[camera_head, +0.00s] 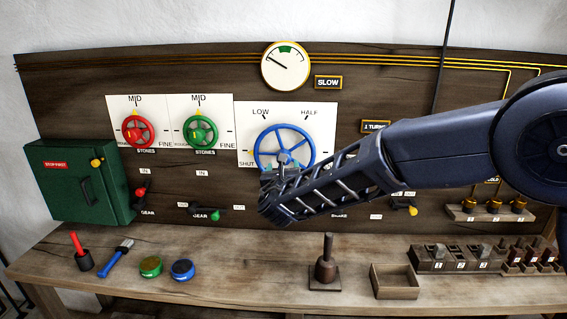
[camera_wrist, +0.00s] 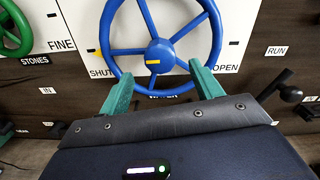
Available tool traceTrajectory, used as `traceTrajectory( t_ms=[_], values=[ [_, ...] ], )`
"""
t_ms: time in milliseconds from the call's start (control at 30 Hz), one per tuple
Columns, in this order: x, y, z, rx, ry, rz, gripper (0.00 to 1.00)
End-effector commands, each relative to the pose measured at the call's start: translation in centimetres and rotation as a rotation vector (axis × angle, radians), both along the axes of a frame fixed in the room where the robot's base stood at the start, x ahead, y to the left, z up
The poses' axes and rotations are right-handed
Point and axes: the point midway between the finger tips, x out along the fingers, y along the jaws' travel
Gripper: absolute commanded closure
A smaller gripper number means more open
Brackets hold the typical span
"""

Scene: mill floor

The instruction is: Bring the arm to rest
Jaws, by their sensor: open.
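My gripper (camera_wrist: 158,92) is open and empty, its two green fingers spread just below the hub of the blue handwheel (camera_wrist: 189,48). In the head view my arm reaches in from the right, and its end sits at the lower part of the blue handwheel (camera_head: 259,150). That wheel is on a white plate marked LOW, HALF and SHUT; OPEN shows in the wrist view. Whether the fingers touch the rim, I cannot tell. The forearm hides part of the panel behind it.
The red wheel (camera_head: 138,131) and green wheel (camera_head: 200,133) are to the left, beside a green cabinet (camera_head: 83,180). Below, the bench holds a red-handled tool (camera_head: 80,252), a blue-handled tool (camera_head: 115,259), an open box (camera_head: 395,283) and a block with a post (camera_head: 325,266).

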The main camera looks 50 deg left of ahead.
Motion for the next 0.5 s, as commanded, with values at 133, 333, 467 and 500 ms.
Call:
traceTrajectory(
  t_ms=[133,333,467,500],
  values=[
    [-0.79,-0.81,-0.06,-0.001,-0.001,0.001,0.35],
    [-0.99,-1.04,-0.09,-0.001,-0.001,0.0,0.35],
    [-0.98,-1.03,-0.08,-0.001,-0.001,0.0,0.35],
    [-0.98,-1.03,-0.07,-0.001,-0.001,0.0,0.35]
  ],
)
